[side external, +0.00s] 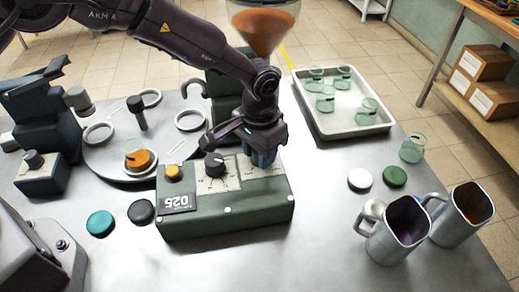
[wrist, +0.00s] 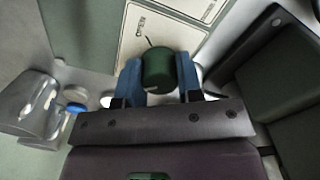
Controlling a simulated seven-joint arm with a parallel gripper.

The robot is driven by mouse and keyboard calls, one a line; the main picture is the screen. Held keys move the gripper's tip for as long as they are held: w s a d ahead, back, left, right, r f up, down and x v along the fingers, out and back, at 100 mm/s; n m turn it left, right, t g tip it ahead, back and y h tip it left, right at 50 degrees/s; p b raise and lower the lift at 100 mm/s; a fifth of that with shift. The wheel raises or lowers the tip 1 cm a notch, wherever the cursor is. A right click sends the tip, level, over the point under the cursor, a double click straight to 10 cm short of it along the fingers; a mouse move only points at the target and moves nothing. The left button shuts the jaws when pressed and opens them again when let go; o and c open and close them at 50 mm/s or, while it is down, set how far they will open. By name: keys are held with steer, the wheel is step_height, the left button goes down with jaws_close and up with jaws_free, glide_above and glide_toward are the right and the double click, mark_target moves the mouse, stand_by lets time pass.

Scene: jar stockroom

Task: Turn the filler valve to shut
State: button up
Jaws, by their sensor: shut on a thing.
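The filler valve's round dark green knob (wrist: 158,72) shows in the wrist view, beside a pale plate (wrist: 150,38) with a line mark and a word that looks like OPEN. My gripper (wrist: 160,76) is shut on the knob, with one blue finger on each side of it. In the side view my gripper (side external: 262,157) reaches down to the right part of the green control box (side external: 225,217), and its fingers hide the knob. The filler's hopper (side external: 263,25) holds orange stuff, above and behind my arm.
A black dial (side external: 214,163) and an orange button (side external: 173,172) sit left of my gripper on the box. A turntable (side external: 110,165) carries a jar with orange contents (side external: 137,156). A white tray (side external: 350,123) of jars and two metal jugs (side external: 399,232) stand right.

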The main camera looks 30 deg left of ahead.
steer(key=shift+r, duration=0.1)
stand_by(0.5)
steer(key=o, duration=0.9)
step_height(320, 180, up, 13)
